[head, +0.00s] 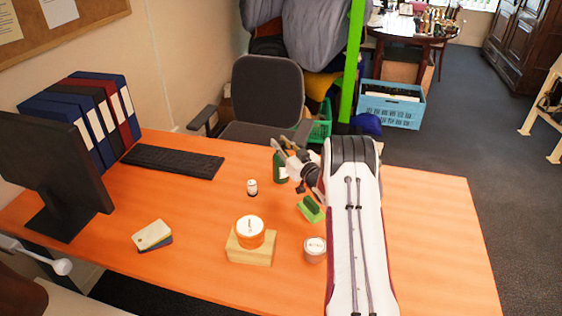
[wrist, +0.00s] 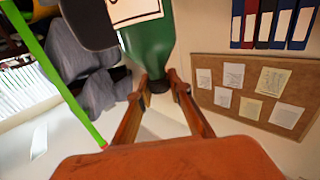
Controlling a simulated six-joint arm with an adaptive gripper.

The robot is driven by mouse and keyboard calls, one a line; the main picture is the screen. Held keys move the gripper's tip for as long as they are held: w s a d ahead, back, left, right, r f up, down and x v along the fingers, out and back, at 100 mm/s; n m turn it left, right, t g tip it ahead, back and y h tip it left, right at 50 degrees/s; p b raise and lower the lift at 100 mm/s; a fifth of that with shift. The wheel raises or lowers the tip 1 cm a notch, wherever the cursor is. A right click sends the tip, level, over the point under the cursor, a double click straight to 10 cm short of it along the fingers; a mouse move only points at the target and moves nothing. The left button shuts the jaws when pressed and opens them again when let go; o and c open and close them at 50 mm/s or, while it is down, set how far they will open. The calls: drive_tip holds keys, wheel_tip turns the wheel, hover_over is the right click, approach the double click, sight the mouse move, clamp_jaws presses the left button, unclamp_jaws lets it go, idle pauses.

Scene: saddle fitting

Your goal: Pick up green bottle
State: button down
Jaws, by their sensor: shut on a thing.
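The green bottle (head: 279,168) is at the far side of the orange desk in the head view, partly hidden by my gripper (head: 291,160). In the wrist view, which is upside down, the bottle (wrist: 148,42) shows its green body, a pale label and a dark neck. My gripper (wrist: 160,84) has its two fingers on either side of the neck and is shut on it. The bottle looks about upright. I cannot tell whether its base touches the desk.
On the desk (head: 190,255) are a small white-labelled bottle (head: 252,187), a green block-like item (head: 311,209), an orange-sided tin (head: 250,232) on a wooden block (head: 250,250), and a grey tin (head: 315,249). A keyboard (head: 173,161) and monitor (head: 50,175) stand left. A chair (head: 268,92) is behind.

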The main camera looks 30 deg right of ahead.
drive_tip(key=shift+r, duration=0.15)
drive_tip(key=shift+r, duration=4.9)
